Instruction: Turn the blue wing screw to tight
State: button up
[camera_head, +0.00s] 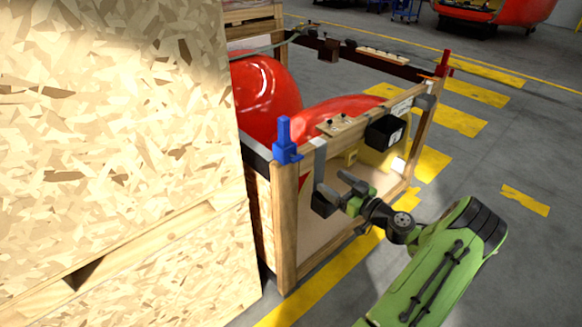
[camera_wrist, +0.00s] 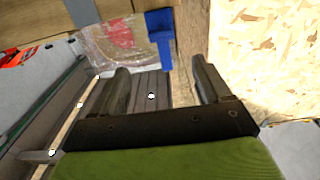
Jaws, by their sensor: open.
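The blue wing screw (camera_head: 284,141) stands upright on the near corner post of the wooden crate (camera_head: 285,225). In the wrist view the blue screw (camera_wrist: 159,38) shows at the top, beyond and between the two fingers. My gripper (camera_head: 335,190) is in front of the crate's near end, to the right of and below the blue screw, apart from it. In the wrist view my gripper (camera_wrist: 165,80) is open with nothing between its fingers. A similar red screw (camera_head: 444,63) stands on the crate's far right post.
A large chipboard panel (camera_head: 110,130) fills the left side, close to the blue screw. Red rounded nosecones (camera_head: 268,95) lie in the crate. A black box (camera_head: 386,132) is fixed on the crate's top rail. The floor with yellow stripes (camera_head: 462,121) at right is open.

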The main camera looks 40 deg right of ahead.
aim_at(299, 160)
jog(key=w, duration=1.4)
jog(key=shift+w+a, duration=0.2)
jog(key=shift+w, duration=0.05)
jog(key=c, duration=1)
jog(key=shift+c, duration=0.2)
